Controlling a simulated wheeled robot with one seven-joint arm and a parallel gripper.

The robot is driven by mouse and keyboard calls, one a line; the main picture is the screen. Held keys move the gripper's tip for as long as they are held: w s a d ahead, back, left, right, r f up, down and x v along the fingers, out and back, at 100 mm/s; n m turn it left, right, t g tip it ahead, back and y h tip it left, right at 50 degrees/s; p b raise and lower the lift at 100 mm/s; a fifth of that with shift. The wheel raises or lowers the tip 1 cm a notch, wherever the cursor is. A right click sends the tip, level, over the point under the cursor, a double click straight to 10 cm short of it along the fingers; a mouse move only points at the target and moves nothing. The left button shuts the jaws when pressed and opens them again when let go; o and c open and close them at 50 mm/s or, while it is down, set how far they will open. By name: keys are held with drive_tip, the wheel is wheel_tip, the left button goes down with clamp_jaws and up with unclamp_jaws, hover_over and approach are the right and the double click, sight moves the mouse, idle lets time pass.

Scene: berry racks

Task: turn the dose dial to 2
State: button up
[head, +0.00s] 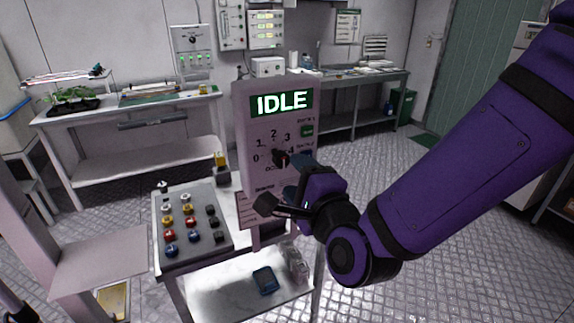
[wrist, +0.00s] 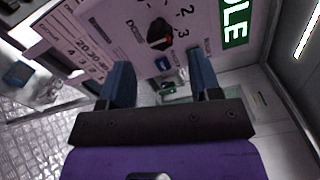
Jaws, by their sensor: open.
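The dose dial (head: 280,157) is a dark knob with an orange-red mark, on the upright pale panel (head: 246,135) under a green IDLE display (head: 281,104). Numbers 0 to 4 arc around it, with 2 at the top. The mark lies on the dial's right side in the head view, towards the 4; its exact setting is unclear. The dial also shows in the wrist view (wrist: 160,34), beyond the fingertips. My gripper (wrist: 160,60) is open and empty, its two blue fingers apart and pointing at the panel. In the head view my gripper partly covers the panel's lower right.
A box of coloured buttons (head: 190,225) stands left of the panel on a cart (head: 225,290). A blue device (head: 265,279) lies on the cart's lower shelf. Green and blue buttons sit right of the dial.

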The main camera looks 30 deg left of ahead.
drive_tip(key=shift+v, duration=1.4)
